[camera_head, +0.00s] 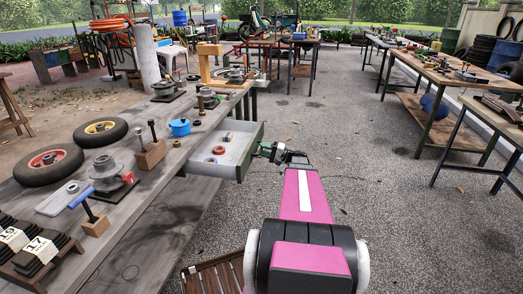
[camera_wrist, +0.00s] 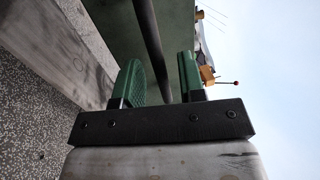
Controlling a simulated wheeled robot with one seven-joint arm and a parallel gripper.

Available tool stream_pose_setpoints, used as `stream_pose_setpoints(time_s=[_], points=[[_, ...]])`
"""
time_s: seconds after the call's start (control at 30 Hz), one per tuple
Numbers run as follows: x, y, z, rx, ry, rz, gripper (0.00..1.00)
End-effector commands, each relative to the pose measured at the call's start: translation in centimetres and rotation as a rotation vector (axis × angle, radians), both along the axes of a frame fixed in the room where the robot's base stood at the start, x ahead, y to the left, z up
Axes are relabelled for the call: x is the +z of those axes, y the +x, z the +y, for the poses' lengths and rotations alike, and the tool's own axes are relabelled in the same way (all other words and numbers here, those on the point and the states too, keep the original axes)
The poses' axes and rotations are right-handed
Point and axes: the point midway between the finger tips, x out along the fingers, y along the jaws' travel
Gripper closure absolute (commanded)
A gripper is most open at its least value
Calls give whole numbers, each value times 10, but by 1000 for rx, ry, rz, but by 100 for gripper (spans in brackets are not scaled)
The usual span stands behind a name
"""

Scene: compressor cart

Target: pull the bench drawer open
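The bench drawer (camera_head: 238,150) is pulled out from the right side of the long grey workbench (camera_head: 150,190), its pale inside showing. A red ring (camera_head: 219,150) and other small parts lie in it. Its dark green front faces right. My gripper (camera_head: 270,151) is at that front, at handle height. In the wrist view, the dark handle bar (camera_wrist: 150,40) runs between the two green fingers of my gripper (camera_wrist: 160,80). The fingers stand apart, with a gap seen on each side of the bar, so they are around it but not closed on it. The green drawer front (camera_wrist: 118,25) is beyond.
The bench top holds wheels (camera_head: 50,164), a blue pot (camera_head: 180,127), a wooden block (camera_head: 149,153) and several tools. A slatted wooden item (camera_head: 215,275) is low beside my arm. Gravel floor (camera_head: 370,190) is clear to the right, up to other tables (camera_head: 455,75).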

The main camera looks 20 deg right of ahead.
Motion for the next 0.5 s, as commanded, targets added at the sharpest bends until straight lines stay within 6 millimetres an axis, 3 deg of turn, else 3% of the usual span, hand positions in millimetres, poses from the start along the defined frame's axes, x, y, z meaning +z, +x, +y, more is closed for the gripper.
stream_pose_setpoints(time_s=[0.5], points=[[-16,-48,-68,-1,0,2,63]])
